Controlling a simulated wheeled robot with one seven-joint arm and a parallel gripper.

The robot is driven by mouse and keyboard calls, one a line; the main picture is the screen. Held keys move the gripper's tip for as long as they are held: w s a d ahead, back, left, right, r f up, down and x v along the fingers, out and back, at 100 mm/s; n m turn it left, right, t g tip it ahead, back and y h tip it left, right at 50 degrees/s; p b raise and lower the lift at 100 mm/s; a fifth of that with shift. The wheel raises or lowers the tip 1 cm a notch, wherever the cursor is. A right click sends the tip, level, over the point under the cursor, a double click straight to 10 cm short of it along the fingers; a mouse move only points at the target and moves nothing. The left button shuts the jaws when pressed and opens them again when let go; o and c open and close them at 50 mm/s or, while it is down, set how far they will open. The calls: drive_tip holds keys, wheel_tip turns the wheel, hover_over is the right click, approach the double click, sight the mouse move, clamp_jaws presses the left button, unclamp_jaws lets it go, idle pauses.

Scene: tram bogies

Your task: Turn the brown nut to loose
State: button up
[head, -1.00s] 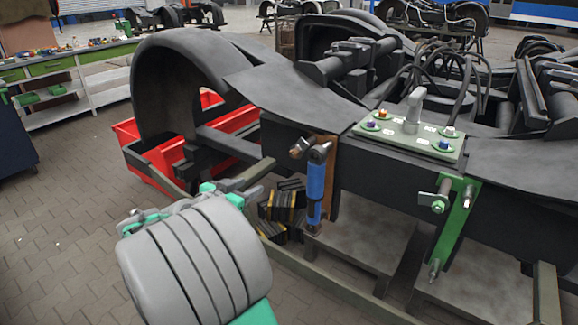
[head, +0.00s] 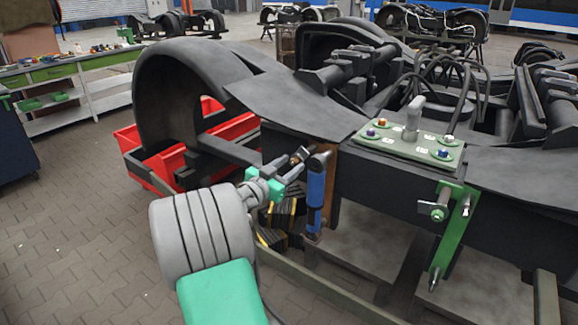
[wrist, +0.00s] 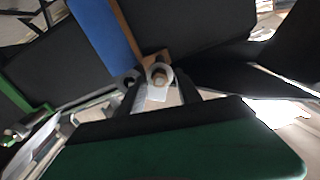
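The brown nut (head: 300,153) sticks out to the left of the upper end of the blue damper (head: 316,188), by the brown plate (head: 329,185). In the wrist view the brown nut (wrist: 160,75) sits in front of a pale round face, beside the blue damper (wrist: 102,32) and the brown plate (wrist: 128,35). My gripper (head: 296,171) is just below and left of the nut in the head view. In the wrist view my gripper (wrist: 160,90) has its fingers apart, pointing at the nut with a gap between them. Contact with the nut cannot be told.
The dark bogie frame (head: 390,190) fills the right side. A green bracket (head: 455,230) and a plate with several coloured nuts (head: 410,140) are on it. A red bin (head: 235,127) stands behind my arm. Floor at the left (head: 80,230) is clear.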

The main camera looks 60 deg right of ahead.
clamp_jaws()
